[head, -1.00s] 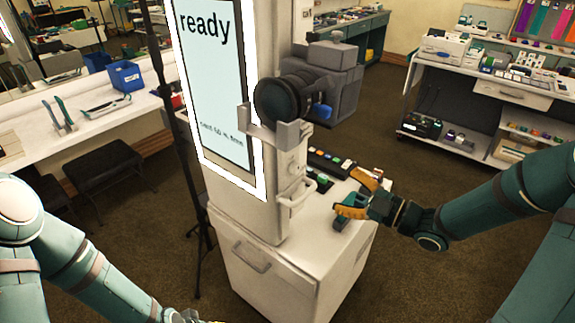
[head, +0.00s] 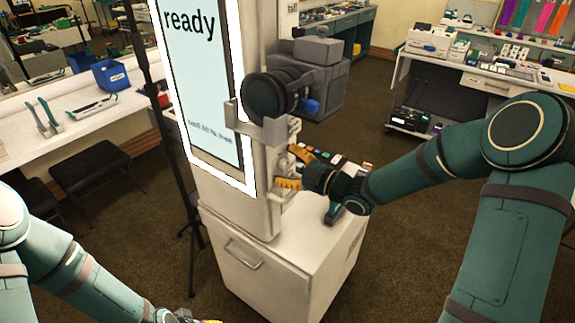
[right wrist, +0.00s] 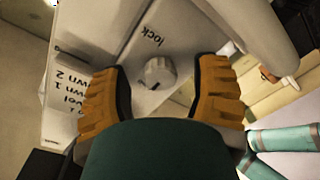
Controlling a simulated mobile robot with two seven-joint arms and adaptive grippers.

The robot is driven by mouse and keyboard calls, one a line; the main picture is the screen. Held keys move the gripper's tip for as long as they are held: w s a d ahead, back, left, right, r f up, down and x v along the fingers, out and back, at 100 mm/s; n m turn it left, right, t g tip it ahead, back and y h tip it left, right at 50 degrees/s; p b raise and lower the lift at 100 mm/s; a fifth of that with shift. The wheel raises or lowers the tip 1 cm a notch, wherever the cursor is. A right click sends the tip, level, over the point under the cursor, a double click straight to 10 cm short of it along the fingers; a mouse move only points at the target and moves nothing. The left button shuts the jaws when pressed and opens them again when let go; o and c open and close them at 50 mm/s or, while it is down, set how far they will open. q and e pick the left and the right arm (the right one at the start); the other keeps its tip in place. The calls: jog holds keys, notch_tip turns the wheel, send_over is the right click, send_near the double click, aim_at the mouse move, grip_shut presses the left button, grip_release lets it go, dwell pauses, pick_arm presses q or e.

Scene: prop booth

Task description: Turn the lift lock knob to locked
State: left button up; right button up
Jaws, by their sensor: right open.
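The lift lock knob (right wrist: 160,72) is a small pale faceted knob on a light panel, below the word "lock" in the right wrist view. A dark mark shows near its lower edge; I cannot tell its exact setting. My right gripper (head: 290,168) is open at the side of the white column (head: 262,200), under the camera mount. In the right wrist view its orange fingers (right wrist: 160,80) lie on either side of the knob, apart from it. The knob is hidden in the head view. My left gripper (head: 188,316) is partly cut off at the bottom edge.
A black camera lens (head: 268,95) on a grey bracket (head: 262,128) sits just above my right gripper. A lit screen (head: 200,85) reads "ready".

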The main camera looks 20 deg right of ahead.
grip_shut()
